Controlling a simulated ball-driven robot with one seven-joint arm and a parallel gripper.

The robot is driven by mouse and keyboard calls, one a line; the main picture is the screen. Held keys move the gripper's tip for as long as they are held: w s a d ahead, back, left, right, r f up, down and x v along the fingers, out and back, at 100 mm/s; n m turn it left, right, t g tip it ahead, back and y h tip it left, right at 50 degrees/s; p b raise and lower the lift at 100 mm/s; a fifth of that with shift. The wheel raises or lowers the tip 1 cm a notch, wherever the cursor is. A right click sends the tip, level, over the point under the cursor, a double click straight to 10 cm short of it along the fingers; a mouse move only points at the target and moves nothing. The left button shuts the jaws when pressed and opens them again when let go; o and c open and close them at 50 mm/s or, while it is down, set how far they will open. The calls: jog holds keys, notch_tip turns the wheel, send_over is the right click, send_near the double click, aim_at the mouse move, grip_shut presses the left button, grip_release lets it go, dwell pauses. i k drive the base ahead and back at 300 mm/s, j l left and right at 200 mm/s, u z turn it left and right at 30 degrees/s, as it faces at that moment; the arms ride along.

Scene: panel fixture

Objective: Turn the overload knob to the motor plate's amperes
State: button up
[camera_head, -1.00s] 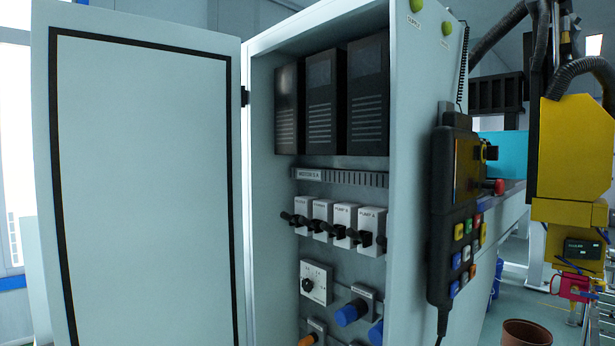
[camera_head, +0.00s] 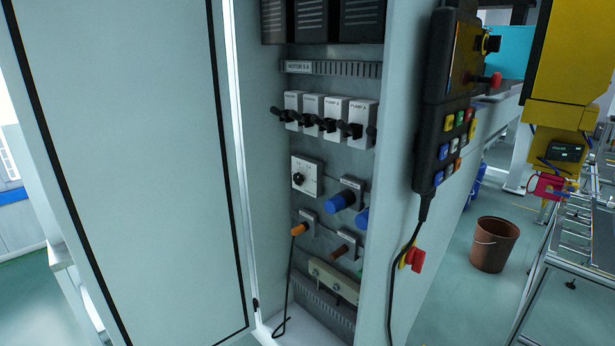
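The overload knob (camera_head: 298,178) is a small black dial on a white square plate (camera_head: 310,172) with scale marks too small to read. It sits inside the open cabinet, below the row of white breakers. My gripper is in no view.
The open cabinet door (camera_head: 120,170) fills the left. Blue plugs (camera_head: 341,201) and an orange plug (camera_head: 299,230) with a hanging black cable lie below the dial. A black pendant (camera_head: 440,120) hangs on the cabinet's right side. A brown bucket (camera_head: 494,245) stands on the floor.

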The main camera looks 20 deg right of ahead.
aim_at(299, 178)
jog(key=i+j+u, duration=0.15)
jog(key=i, duration=0.3)
jog(key=i+j+u, duration=0.2)
jog(key=i, duration=0.3)
jog(key=j, duration=0.1)
